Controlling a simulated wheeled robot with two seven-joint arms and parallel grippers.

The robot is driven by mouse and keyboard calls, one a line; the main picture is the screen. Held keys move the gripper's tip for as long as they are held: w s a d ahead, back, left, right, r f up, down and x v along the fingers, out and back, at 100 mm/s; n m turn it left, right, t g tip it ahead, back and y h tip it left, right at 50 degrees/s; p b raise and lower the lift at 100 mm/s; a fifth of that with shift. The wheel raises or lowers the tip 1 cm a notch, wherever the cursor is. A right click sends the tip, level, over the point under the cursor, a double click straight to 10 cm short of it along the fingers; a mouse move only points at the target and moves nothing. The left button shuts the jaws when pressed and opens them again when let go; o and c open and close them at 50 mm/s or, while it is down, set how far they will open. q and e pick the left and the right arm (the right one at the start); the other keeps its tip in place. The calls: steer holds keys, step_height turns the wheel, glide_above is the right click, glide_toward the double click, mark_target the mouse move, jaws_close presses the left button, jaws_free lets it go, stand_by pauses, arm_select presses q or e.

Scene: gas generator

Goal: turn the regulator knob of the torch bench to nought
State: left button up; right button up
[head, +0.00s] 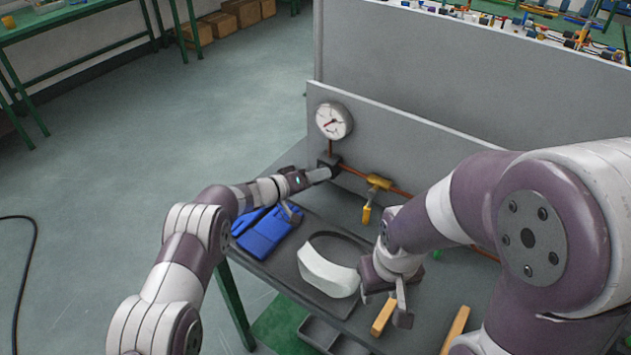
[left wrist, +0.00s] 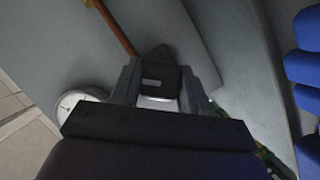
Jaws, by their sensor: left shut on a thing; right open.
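The torch bench (head: 283,270) has an upright grey panel with a copper pipe. A round white pressure gauge (head: 334,121) stands above the regulator (head: 329,159), a dark block on the pipe. The gauge also shows in the left wrist view (left wrist: 75,103); its reading is too small to make out. My left gripper (head: 325,172) is shut at the regulator's front. In the left wrist view its fingers (left wrist: 158,92) close around the knob (left wrist: 157,103), a pale part before the dark regulator body; much of it is hidden. My right gripper (head: 390,305) is open, low over the bench.
A yellow valve (head: 377,182) is on the pipe. Wooden-coloured bars (head: 384,317) (head: 455,329) are near my right gripper. Open floor lies left.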

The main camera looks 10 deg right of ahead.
arm_select(q)
steer(key=n+h+b, duration=0.1)
steer(key=n+b, duration=0.2)
steer(key=shift+f+g+h, duration=0.3)
steer(key=shift+f+h, duration=0.1)
steer(key=shift+r+n+h+b, duration=0.1)
steer(key=shift+n+h+b, duration=0.7)
steer(key=shift+n+b, duration=0.9)
arm_select(e)
steer(key=shift+f, duration=3.3)
arm_select(q)
steer(key=shift+r+n, duration=0.1)
steer(key=shift+n, duration=0.2)
steer(key=o, duration=1)
steer(key=shift+c, duration=0.2)
steer(key=v, duration=1.2)
steer(key=shift+s+a, duration=0.3)
arm_select(e)
steer(key=shift+f, duration=0.3)
